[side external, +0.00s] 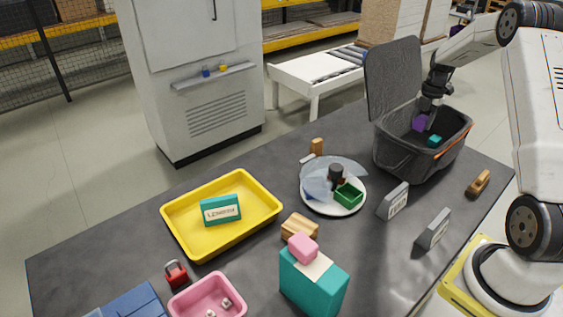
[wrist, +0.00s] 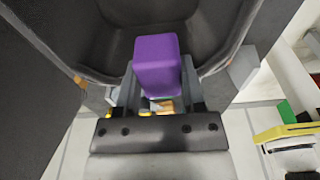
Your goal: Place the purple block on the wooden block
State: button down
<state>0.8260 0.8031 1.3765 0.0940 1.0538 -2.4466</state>
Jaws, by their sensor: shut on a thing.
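The purple block (side external: 420,122) is inside the open dark grey bin, in the side external view. My gripper (side external: 429,118) reaches down into the bin and is shut on the purple block. In the wrist view the purple block (wrist: 157,65) stands between the fingers of my gripper (wrist: 158,90), with the dark bin interior behind it. The wooden block (side external: 300,228) lies on the dark table near the middle, close to the pink block (side external: 302,248) on the teal box.
The dark bin (side external: 398,150) has a raised lid (side external: 392,75) and holds a teal block (side external: 434,140). A white plate (side external: 348,208) with a clear cover and green container, grey labelled stands (side external: 393,201) and a yellow tray (side external: 180,215) occupy the table.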

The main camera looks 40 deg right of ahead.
aim_at(423, 118)
notch_tip(423, 118, up, 7)
jog(key=shift+r, duration=0.15)
jog(key=w+a+r+n, duration=0.1)
jog(key=w+a+n, duration=0.1)
jog(key=a, duration=0.9)
jog(key=w+a+r+n, duration=0.1)
jog(key=a+n, duration=0.1)
jog(key=a, duration=1)
jog(key=s+a+f+n+g, duration=0.1)
jog(key=s+a+n, duration=0.2)
jog(key=s+a, duration=0.6)
jog(key=s+a+f+n, duration=0.15)
jog(key=s+a, duration=0.35)
jog(key=a, duration=0.7)
jog(key=shift+n, duration=0.25)
jog(key=shift+w+a+f, duration=0.1)
jog(key=shift+f, duration=2.2)
jog(key=shift+w, duration=0.15)
